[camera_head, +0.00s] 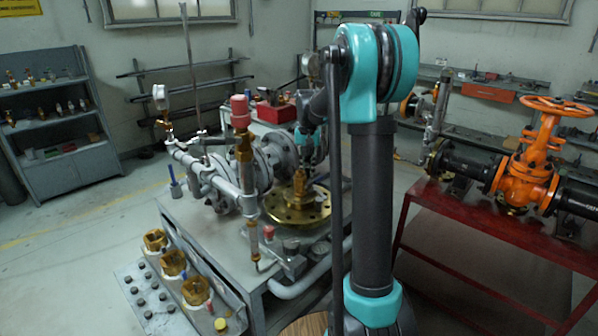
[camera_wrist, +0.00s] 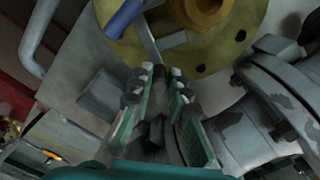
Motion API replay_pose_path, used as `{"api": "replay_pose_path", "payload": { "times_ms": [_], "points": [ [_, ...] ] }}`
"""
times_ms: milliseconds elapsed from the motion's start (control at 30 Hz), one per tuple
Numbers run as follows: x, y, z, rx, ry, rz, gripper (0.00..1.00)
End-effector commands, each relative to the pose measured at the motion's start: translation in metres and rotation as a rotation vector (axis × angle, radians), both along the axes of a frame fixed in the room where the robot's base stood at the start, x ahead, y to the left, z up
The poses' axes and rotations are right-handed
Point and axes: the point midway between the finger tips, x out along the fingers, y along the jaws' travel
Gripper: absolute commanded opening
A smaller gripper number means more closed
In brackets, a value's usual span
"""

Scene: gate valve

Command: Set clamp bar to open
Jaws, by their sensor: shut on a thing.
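My gripper (camera_wrist: 158,82) is seen from behind in the wrist view, its two green-lined fingers close together. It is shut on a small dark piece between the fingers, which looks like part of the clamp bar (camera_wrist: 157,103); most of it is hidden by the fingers. The fingertips are just short of a brass flange (camera_wrist: 210,55), with a grey strip and a blue handle (camera_wrist: 124,18) beyond them. In the head view the brass flange (camera_head: 283,210) lies on the grey bench, and my gripper there is largely hidden among pipework and my arm.
A grey flanged pipe (camera_wrist: 245,95) is close on the right of the fingers. The bench (camera_head: 212,240) carries gauges, pipes and a red-capped upright (camera_head: 240,112). Brass fittings (camera_head: 172,262) stand at its front left. An orange gate valve (camera_head: 532,165) sits on a red stand at right.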

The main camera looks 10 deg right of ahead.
Motion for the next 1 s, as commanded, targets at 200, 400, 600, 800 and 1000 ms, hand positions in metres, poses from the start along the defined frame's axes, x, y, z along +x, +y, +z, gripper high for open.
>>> {"api": "replay_pose_path", "payload": {
  "times_ms": [200,400,600,800,1000],
  "points": [
    [-0.001,-0.030,0.000,0.000,0.000,-0.205,0.00],
    [-0.006,-0.052,0.000,0.000,0.000,-0.365,0.00],
    [-0.011,-0.067,0.000,0.000,-0.001,-0.448,0.00],
    [-0.016,-0.075,0.000,0.000,0.000,-0.443,0.00],
    [-0.018,-0.079,0.000,-0.001,0.000,-0.442,0.00]
  ]
}}
